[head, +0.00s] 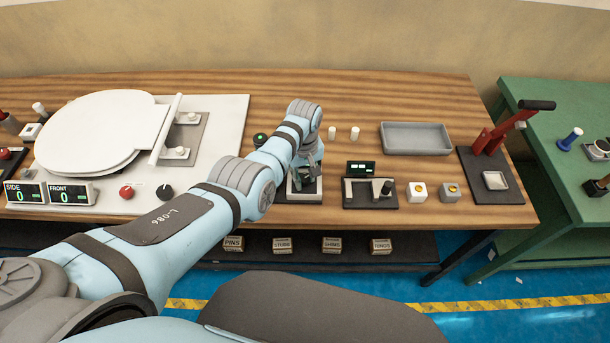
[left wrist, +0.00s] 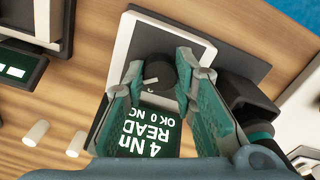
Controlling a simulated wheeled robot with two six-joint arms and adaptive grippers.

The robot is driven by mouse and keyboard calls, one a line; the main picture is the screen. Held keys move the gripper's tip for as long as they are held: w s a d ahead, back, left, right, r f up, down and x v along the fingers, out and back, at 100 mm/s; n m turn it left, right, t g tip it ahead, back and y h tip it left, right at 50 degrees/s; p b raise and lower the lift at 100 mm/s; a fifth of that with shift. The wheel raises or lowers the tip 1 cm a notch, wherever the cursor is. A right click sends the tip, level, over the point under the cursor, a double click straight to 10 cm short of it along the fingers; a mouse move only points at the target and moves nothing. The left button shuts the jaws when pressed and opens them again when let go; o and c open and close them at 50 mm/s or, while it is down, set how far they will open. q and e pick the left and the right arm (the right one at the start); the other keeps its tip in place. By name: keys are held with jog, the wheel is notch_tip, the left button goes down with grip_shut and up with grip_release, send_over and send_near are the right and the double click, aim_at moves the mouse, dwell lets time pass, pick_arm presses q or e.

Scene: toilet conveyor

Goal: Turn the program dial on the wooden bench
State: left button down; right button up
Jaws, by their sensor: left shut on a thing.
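The wooden bench (head: 400,90) runs across the head view. On it, my left gripper (head: 303,180) reaches down onto a small white-framed unit on a dark plate. The left wrist view shows a round black dial (left wrist: 160,72) with a white pointer mark, on the dark face of this unit. My left gripper (left wrist: 166,76) is shut on the dial, one finger on each side. Below the dial, a dark screen (left wrist: 158,128) reads "4 Nm", "READY" and "OK 0 NG", partly covered by the fingers. In the head view the gripper hides the dial. My right gripper is not in view.
Right of the gripper stand a unit with a green display (head: 361,168), two small white pegs (head: 354,133), a grey tray (head: 415,138) and a red-levered press (head: 495,140). Left is a white board (head: 225,125) with a toilet lid, a red button and another black knob.

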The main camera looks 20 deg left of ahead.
aim_at(304, 178)
pick_arm(q)
jog(key=shift+w+r+m, duration=0.1)
jog(key=shift+m, duration=0.4)
jog(key=c, duration=1.3)
grip_release()
notch_tip(304, 178, up, 12)
